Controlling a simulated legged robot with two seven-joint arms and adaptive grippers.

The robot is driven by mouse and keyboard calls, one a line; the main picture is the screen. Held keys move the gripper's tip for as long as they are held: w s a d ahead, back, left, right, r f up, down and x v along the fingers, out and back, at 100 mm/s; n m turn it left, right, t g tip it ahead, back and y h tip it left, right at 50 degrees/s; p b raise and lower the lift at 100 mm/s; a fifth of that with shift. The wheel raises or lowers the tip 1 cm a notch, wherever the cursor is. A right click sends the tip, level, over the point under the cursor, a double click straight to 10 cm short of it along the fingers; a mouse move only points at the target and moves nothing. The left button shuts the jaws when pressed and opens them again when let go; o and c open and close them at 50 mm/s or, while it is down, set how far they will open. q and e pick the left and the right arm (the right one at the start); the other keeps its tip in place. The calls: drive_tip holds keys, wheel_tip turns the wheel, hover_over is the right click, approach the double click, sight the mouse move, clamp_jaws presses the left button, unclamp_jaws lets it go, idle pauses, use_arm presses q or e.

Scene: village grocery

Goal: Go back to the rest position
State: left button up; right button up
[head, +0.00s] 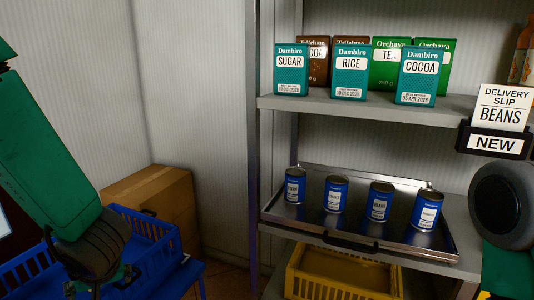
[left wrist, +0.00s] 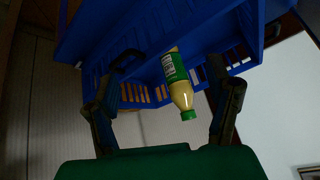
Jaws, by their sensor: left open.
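My left gripper (head: 104,282) is at the lower left of the head view, over the blue crate (head: 165,235), partly cut off by the bottom edge. In the left wrist view my left gripper (left wrist: 163,108) has its two fingers spread wide apart, with nothing gripped between them. A bottle (left wrist: 180,85) with yellow contents, a green label and a green cap shows beyond the fingers, inside the blue crate (left wrist: 150,40). My right gripper is out of view; only part of my right arm shows at the right edge of the head view.
A cardboard box (head: 160,195) stands behind the crate. On the right, a shelf (head: 340,107) holds several cartons above a metal tray (head: 340,236) with several blue cans. A yellow crate (head: 340,284) is below. A "BEANS" slip (head: 500,108) hangs at the right.

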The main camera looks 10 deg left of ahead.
use_arm(q)
drive_tip(key=s+d+f+m+g+h, duration=0.1)
drive_tip(key=s+d+f+m, duration=0.3)
drive_tip(key=s+f, duration=0.7)
drive_tip(key=s+d+f+m+g+h, duration=0.2)
drive_tip(key=s+d+f+m+h, duration=0.2)
drive_tip(key=s+f, duration=0.6)
wheel_tip(320, 180, down, 2)
drive_tip(key=shift+s+d+f+m, duration=0.25)
drive_tip(key=shift+s+d+m, duration=0.25)
drive_tip(key=shift+d, duration=0.4)
drive_tip(key=shift+w+a, duration=0.1)
drive_tip(key=shift+a+f+h, duration=0.15)
drive_tip(key=shift+a+h, duration=0.1)
drive_tip(key=shift+h, duration=0.05)
drive_tip(key=shift+d, duration=0.25)
